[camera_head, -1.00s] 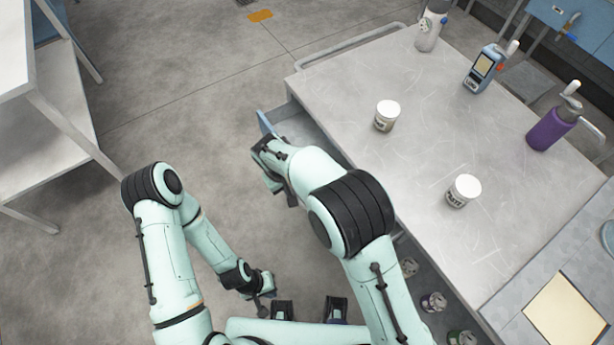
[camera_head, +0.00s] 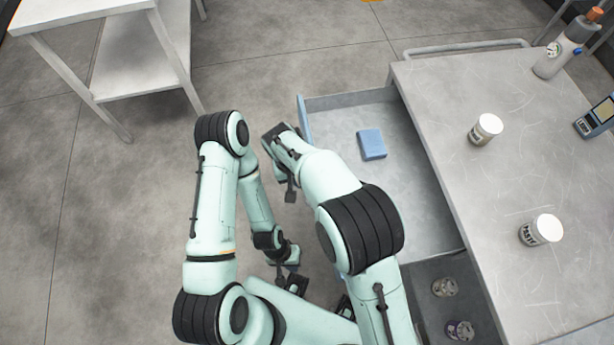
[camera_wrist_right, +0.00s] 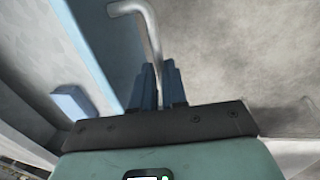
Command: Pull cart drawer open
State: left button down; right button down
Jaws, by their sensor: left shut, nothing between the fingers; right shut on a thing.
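The cart drawer (camera_head: 410,190) is pulled well out from under the cart top, and its grey interior shows. Its blue front (camera_head: 303,115) faces left and is partly hidden by my right arm. In the right wrist view, the fingers of my right gripper (camera_wrist_right: 161,88) are shut on the silver bar handle (camera_wrist_right: 148,35), beside the blue drawer front (camera_wrist_right: 88,35). In the head view the handle is hidden. My left gripper (camera_head: 286,270) is shut and empty, low and apart from the drawer.
A blue box (camera_head: 371,144) lies in the drawer. The cart top (camera_head: 480,190) holds white-lidded jars (camera_head: 486,129), a bottle (camera_head: 557,55) and a blue device (camera_head: 596,119). Cans (camera_head: 445,287) sit below. A white shelf (camera_head: 100,50) stands upper left; the floor between is clear.

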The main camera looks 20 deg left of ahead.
jog(key=shift+w, duration=0.1)
jog(key=c, duration=1.2)
grip_release()
jog(key=shift+o, duration=0.2)
jog(key=shift+r, duration=0.1)
notch_tip(320, 180, up, 13)
jog(key=s+a, duration=0.1)
jog(key=a, duration=0.1)
jog(key=shift+s+p, duration=0.25)
jog(key=shift+p, duration=0.15)
